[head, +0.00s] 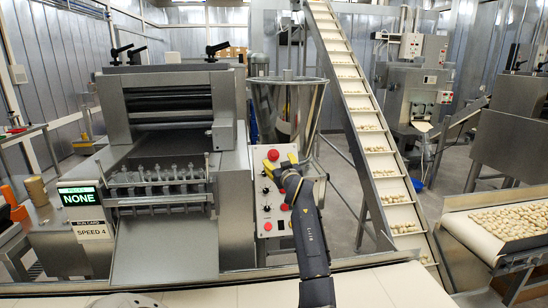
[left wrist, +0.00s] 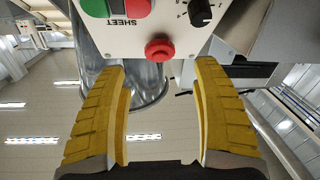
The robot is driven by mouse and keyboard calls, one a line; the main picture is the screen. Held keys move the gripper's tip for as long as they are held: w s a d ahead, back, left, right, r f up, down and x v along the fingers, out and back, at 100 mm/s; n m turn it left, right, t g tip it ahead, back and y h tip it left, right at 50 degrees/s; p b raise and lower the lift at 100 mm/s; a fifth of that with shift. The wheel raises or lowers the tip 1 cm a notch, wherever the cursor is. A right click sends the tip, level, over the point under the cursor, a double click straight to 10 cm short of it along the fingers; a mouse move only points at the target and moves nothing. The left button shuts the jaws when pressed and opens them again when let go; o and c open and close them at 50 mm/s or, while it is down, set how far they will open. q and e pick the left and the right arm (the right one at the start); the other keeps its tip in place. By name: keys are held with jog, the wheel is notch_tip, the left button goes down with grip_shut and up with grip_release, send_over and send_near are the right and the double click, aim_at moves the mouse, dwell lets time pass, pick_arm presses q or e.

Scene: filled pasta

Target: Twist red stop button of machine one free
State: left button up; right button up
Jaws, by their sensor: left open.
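The red stop button (head: 273,155) is a round red knob near the top of the white control panel (head: 264,200) on the machine in front of me. In the left wrist view the red button (left wrist: 159,49) stands out from the panel edge (left wrist: 120,42), centred just beyond the fingertips. My left gripper (head: 281,163) is open in front of the panel's upper part, its yellow fingers around the line to the button. In the left wrist view the gripper (left wrist: 160,66) has a clear gap between its fingers and holds nothing. My right gripper is not in view.
The panel also carries a black knob (left wrist: 200,12), a green button (left wrist: 94,7) and a red button (left wrist: 133,7). Lower red buttons (head: 284,207) sit near my arm. A steel hopper (head: 300,105) and an inclined conveyor (head: 360,115) stand behind. A display (head: 78,197) reads NONE.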

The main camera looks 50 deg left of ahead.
aim_at(274, 156)
pick_arm(q)
jog(key=x, duration=0.7)
jog(key=shift+w+a, duration=0.15)
